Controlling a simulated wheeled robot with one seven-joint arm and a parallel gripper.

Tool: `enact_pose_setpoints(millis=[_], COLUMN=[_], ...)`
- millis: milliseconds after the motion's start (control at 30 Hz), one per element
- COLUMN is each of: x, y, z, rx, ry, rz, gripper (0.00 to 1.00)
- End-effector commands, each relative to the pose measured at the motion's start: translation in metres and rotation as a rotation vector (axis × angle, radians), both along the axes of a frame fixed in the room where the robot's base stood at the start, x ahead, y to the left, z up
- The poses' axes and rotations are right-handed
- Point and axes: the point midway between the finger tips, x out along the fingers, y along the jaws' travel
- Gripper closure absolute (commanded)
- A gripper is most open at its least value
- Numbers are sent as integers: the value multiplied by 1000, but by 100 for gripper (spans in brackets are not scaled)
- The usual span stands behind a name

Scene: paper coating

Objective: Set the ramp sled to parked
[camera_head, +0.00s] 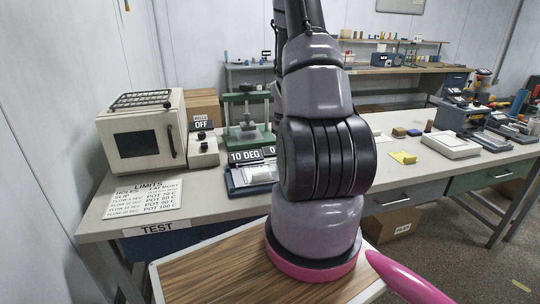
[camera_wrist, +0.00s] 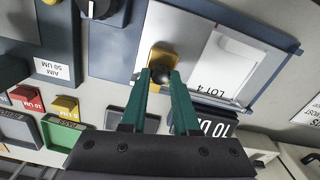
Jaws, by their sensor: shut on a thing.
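In the wrist view the ramp sled shows as a small yellow block (camera_wrist: 163,55) with a round black knob. It sits on a silver ramp plate (camera_wrist: 181,31) on a blue base (camera_wrist: 268,34). My gripper (camera_wrist: 162,76) has its two green fingers on either side of the knob and is shut on it. A white sheet marked LOT 4 (camera_wrist: 222,62) lies beside the sled on the plate. In the head view the ramp stand (camera_head: 244,184) is partly behind my arm, which hides my gripper and the sled.
A 10 DEG display (camera_head: 245,156) stands at the ramp. A white oven (camera_head: 142,130), an OFF switch box (camera_head: 203,152) and a green press (camera_head: 247,118) stand nearby. In the wrist view, yellow and red blocks (camera_wrist: 65,106) and a green PASS tray (camera_wrist: 65,135) lie left.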

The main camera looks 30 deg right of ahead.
Motion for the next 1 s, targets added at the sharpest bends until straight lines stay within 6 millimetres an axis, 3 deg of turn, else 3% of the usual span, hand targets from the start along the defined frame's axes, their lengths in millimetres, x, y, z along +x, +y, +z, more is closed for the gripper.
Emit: enact_pose_setpoints(millis=[333,367,400,433,767,1000], x=[-2,-2,-2,-2,-1,0], y=[-6,-7,-7,-6,-4,-5], z=[0,0,0,0,2,37], rx=[-5,-5,-5,-5,-3,-4], ry=[-1,-1,-1,-1,-1,-6], rz=[-1,-1,-2,-2,0,0], gripper=[100,59,44,40,40,40])
